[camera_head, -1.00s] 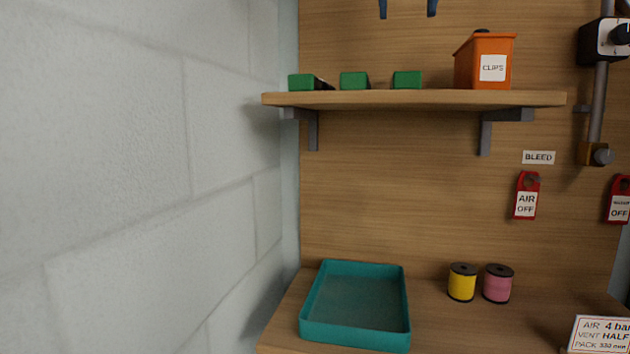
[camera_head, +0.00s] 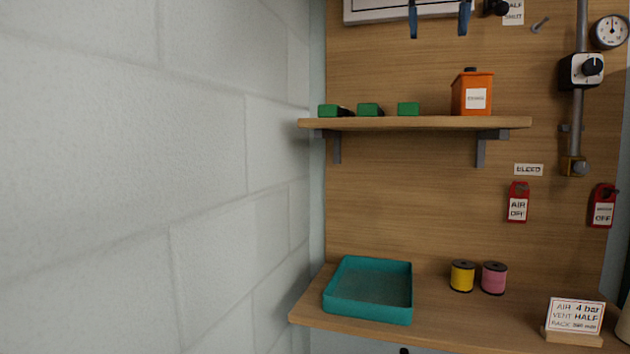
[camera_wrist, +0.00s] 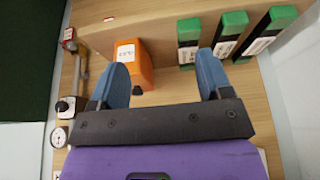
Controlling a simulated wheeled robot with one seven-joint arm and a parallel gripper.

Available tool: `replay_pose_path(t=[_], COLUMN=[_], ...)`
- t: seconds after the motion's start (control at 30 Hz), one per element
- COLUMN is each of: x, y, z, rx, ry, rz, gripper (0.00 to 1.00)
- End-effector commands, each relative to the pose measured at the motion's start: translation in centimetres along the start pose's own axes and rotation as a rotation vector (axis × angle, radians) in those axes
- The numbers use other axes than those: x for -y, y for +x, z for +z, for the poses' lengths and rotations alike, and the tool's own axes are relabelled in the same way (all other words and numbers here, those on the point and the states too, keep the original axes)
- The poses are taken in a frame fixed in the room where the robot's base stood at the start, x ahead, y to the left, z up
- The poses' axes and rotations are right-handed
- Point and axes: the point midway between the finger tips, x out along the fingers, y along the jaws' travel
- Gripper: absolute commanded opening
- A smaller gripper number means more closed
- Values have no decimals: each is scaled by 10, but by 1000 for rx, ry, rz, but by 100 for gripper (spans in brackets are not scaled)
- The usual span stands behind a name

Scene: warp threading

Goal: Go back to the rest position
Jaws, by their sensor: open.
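My gripper (camera_wrist: 158,82) shows in the wrist view with its two blue fingers spread wide and nothing between them. Beyond the fingers, apart from them, is the orange clips box (camera_wrist: 137,62). In the head view blue finger-like tips (camera_head: 440,22) hang at the top edge, in front of the back board. The orange box (camera_head: 473,95) stands on the shelf (camera_head: 420,124) at its right part. The rest of my arm is not clearly in view.
Green-ended items (camera_head: 368,110) stand on the shelf's left; they also show in the wrist view (camera_wrist: 233,30). On the bench are a teal tray (camera_head: 368,312), a yellow spool (camera_head: 462,277), a pink spool (camera_head: 494,278) and a sign (camera_head: 575,317). A block wall (camera_head: 200,180) rises at left.

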Motion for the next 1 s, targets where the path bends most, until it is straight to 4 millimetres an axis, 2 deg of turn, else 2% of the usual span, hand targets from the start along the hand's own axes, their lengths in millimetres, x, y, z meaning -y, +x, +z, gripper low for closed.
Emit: replay_pose_path(t=[0.37, 0.67, 0.87, 1.0], x=[-15, -38, -67, -90], y=[12, 34, 70, 104], z=[16, 46, 91, 133], rx=[-6, -13, -20, -26], ry=[-40, -96, -153, -191], rz=[-5, -17, -36, -54], gripper=[72, 72, 72, 72])
